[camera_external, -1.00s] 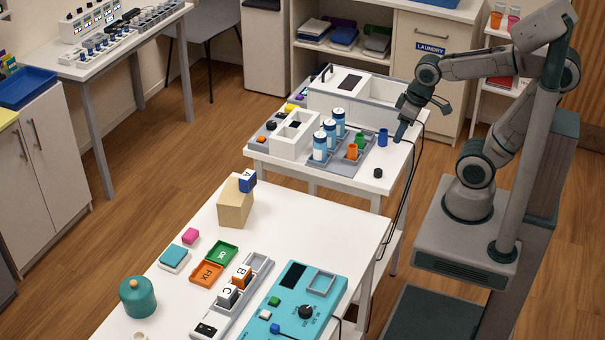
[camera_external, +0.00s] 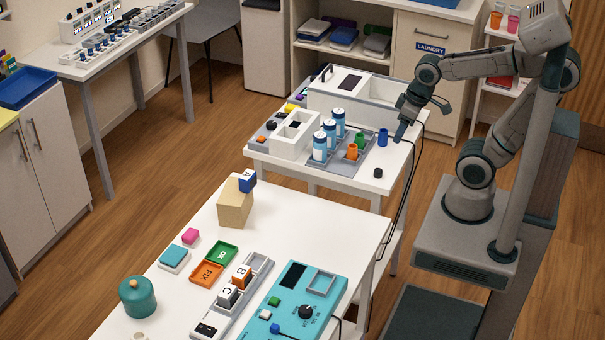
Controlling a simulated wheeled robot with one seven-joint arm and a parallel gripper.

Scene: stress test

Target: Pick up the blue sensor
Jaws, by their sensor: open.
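A small blue cylinder (camera_external: 382,137) stands upright on the right side of the far white table, beside the grey tray. A small blue piece (camera_external: 275,328) sits at the front of the teal device on the near table. I cannot tell which of these is the blue sensor. My gripper (camera_external: 421,118) is open over the right edge of the far table, just right of the blue cylinder and apart from it. Its jaws look empty. One finger reaches down close to the tabletop; contact cannot be told.
The grey tray (camera_external: 340,168) holds white-and-blue bottles and orange and green cups. A black cap (camera_external: 378,173) lies near the table's front corner. A white bin (camera_external: 385,100) stands behind. Black cables (camera_external: 408,185) hang off the right edge. The near table has a wooden block (camera_external: 234,207).

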